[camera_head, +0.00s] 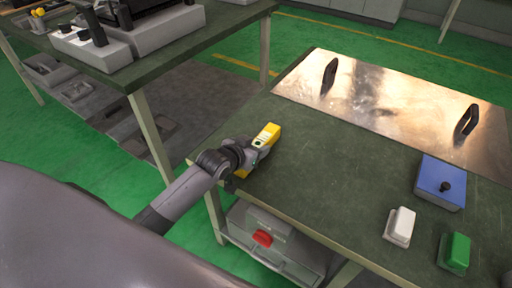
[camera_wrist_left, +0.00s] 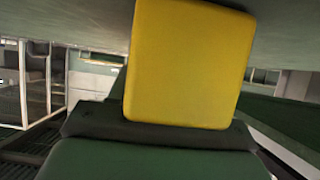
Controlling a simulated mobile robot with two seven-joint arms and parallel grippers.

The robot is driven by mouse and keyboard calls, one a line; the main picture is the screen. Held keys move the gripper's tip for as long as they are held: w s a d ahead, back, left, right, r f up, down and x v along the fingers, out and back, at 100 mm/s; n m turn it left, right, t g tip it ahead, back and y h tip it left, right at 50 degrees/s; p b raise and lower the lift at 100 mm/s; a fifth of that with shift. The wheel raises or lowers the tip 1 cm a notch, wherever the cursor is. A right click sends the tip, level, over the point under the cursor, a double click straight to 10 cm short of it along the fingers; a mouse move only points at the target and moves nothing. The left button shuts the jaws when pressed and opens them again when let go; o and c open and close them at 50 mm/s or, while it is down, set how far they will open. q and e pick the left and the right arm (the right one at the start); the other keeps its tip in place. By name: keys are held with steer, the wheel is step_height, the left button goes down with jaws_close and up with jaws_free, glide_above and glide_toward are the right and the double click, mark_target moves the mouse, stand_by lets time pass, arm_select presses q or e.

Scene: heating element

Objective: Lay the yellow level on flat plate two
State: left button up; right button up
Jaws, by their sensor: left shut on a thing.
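The yellow level (camera_head: 268,134) is held by my left gripper (camera_head: 252,156) at the left edge of the green table, in the head view. The gripper is shut on it. In the left wrist view the yellow level (camera_wrist_left: 187,65) fills the middle, large and close. A shiny metal flat plate (camera_head: 395,105) with two black handles lies at the back of the table, to the right of the level and apart from it. No number shows on the plate, so I cannot tell if it is plate two. My right gripper is not in view.
A blue box (camera_head: 440,182) with a black knob, a white block (camera_head: 400,226) and a green block (camera_head: 455,252) stand on the right of the table. A second table (camera_head: 190,55) with grey equipment is at the upper left. The table's middle (camera_head: 325,175) is clear.

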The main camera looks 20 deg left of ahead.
arm_select(q)
step_height(320, 180, up, 20)
steer(key=p, duration=0.5)
steer(key=s+d+r+p, duration=0.1)
steer(key=s+r+p, duration=0.3)
steer(key=s, duration=0.3)
steer(key=s+d+r+n+y+p, duration=0.1)
steer(key=s+d+r+p, duration=0.1)
steer(key=s+r+p, duration=0.2)
steer(key=s, duration=0.3)
steer(key=shift+s+n+y, duration=0.3)
steer(key=shift+s, duration=0.05)
steer(key=shift+r, duration=0.1)
